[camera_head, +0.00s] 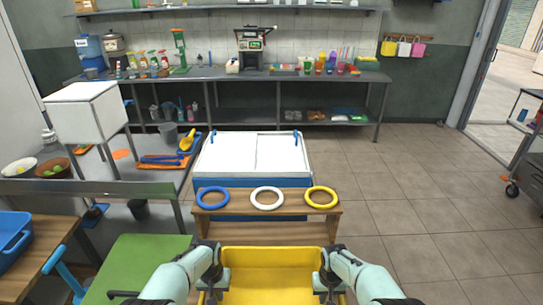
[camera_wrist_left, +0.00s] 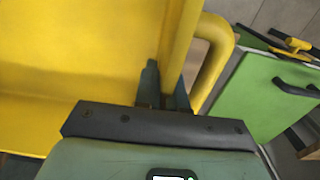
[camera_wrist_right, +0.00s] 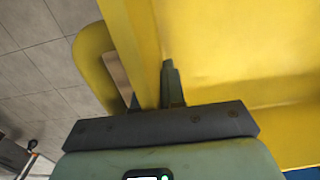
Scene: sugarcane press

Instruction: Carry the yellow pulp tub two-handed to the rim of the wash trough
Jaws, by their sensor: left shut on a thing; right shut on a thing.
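The yellow pulp tub (camera_head: 272,272) is at the bottom of the head view, level-looking, its near part cut off by the frame. My left gripper (camera_head: 214,276) is shut on its left side. In the left wrist view the fingers (camera_wrist_left: 165,92) grip a yellow bar or edge beside the looped handle (camera_wrist_left: 214,62). My right gripper (camera_head: 327,277) is shut on its right side, and the right wrist view shows its fingers (camera_wrist_right: 164,92) on the tub beside the other handle (camera_wrist_right: 92,60). I cannot tell for certain which thing is the wash trough.
A wooden stand (camera_head: 268,227) with blue, white and yellow rings is just beyond the tub. Behind it is a blue chest with white lids (camera_head: 235,155). A green-topped table (camera_head: 138,268) is close on the left, near a steel bench (camera_head: 80,187). The floor (camera_head: 430,210) at right is clear.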

